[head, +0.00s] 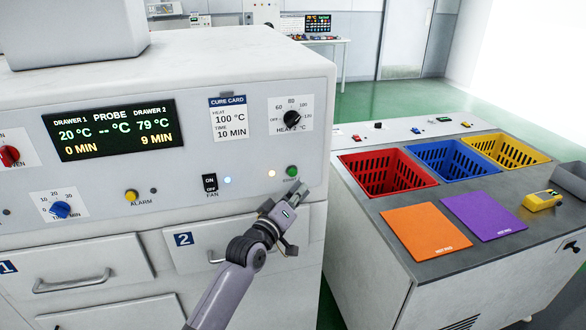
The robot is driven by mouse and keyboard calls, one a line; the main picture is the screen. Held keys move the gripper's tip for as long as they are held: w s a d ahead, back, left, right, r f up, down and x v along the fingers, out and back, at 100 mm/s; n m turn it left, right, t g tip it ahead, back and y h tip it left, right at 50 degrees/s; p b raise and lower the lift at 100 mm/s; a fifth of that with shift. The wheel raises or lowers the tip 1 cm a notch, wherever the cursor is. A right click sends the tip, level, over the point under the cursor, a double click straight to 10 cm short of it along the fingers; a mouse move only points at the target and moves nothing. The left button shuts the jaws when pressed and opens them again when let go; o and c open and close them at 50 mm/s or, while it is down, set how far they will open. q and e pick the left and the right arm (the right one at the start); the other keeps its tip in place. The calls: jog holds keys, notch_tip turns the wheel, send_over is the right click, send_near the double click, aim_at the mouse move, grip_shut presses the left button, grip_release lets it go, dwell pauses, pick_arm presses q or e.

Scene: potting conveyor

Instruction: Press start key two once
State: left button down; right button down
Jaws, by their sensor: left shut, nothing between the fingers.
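The green start key (292,171) sits at the lower right of the white oven's front panel, with a small label under it that I cannot read fully. My left gripper (296,190) is shut and empty, just below the key and in front of the panel. Its tip looks close to the key, but I cannot tell whether they touch. The display (114,130) reads drawer 1 at 20 °C, 0 min, and drawer 2 at 79 °C, 9 min. My right gripper is not in view.
Nearby on the panel are a fan switch (209,185), a heat 2 knob (292,118) and a yellow alarm button (131,196). Drawer 2 (190,250) is below, behind my arm. A bench to the right holds red (387,158), blue and yellow baskets and two mats.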

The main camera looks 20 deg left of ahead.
pick_arm(q)
jog(key=shift+s+d+p, duration=0.55)
jog(key=shift+s+d, duration=0.15)
jog(key=shift+s, duration=0.25)
jog(key=s+a+f+m+g+y, duration=0.1)
jog(key=s+f+g, duration=0.3)
jog(key=f, duration=1.2)
jog(key=s+f+m+g+y, duration=0.15)
jog(key=s+f, duration=0.45)
jog(key=f, duration=0.9)
jog(key=s+a+f+m+g, duration=0.25)
jog(key=s+f+g, duration=0.35)
jog(key=s+f, duration=1.2)
jog(key=s+f+m+g, duration=0.2)
jog(key=s+f, duration=0.4)
jog(key=s, duration=0.9)
jog(key=s+a+f+m+g+y, duration=0.1)
jog(key=s+f+m+g, duration=0.2)
jog(key=s, duration=1.2)
notch_tip(320, 180, down, 3)
jog(key=shift+s+a+f+g, duration=0.15)
jog(key=shift+s+g, duration=0.15)
jog(key=shift+g, duration=0.15)
